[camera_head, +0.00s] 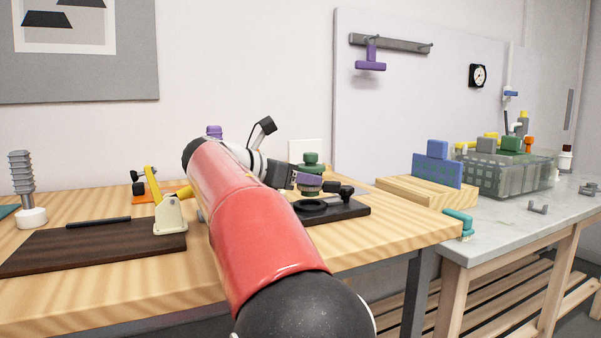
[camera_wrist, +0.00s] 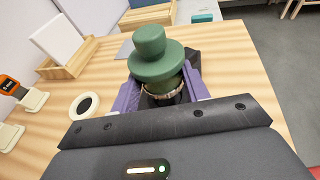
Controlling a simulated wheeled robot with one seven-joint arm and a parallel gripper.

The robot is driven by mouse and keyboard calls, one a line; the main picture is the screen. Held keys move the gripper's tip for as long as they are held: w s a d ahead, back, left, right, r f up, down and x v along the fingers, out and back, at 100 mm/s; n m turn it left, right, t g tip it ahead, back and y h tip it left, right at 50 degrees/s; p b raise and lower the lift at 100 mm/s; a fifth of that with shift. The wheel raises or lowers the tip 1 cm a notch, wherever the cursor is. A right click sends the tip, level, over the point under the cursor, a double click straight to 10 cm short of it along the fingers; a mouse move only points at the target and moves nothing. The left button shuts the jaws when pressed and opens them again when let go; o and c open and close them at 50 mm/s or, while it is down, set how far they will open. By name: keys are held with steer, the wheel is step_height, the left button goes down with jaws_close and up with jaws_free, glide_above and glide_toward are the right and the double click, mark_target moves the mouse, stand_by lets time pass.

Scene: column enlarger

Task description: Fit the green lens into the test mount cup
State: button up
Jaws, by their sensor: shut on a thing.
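The green lens (camera_head: 310,161) is a stepped, knobbed piece. It stands upright in my gripper (camera_head: 308,182), whose purple fingers are shut on it from both sides. The wrist view shows the lens (camera_wrist: 152,58) from above, between the fingers of my gripper (camera_wrist: 162,88). A black base with a dark round ring (camera_head: 312,206), which looks like the test mount cup, sits on the wooden table just below the lens. I cannot tell whether the lens touches it. In the wrist view the lens and fingers hide most of the base.
A dark board (camera_head: 95,246) and a cream stand with a yellow lever (camera_head: 170,215) are on the left of the table. A blue block stands in a wooden holder (camera_head: 405,190) at right. A white ring (camera_wrist: 85,105) lies near my gripper in the wrist view.

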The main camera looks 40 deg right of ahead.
steer(key=shift+f, duration=0.35)
steer(key=shift+f+b, duration=0.55)
steer(key=shift+f, duration=0.4)
stand_by(0.4)
steer(key=o, duration=1.6)
steer(key=shift+c, duration=0.2)
steer(key=shift+a, duration=0.2)
steer(key=shift+p+v, duration=0.95)
steer(key=shift+v, duration=0.75)
steer(key=shift+d, duration=0.1)
steer(key=shift+d, duration=0.1)
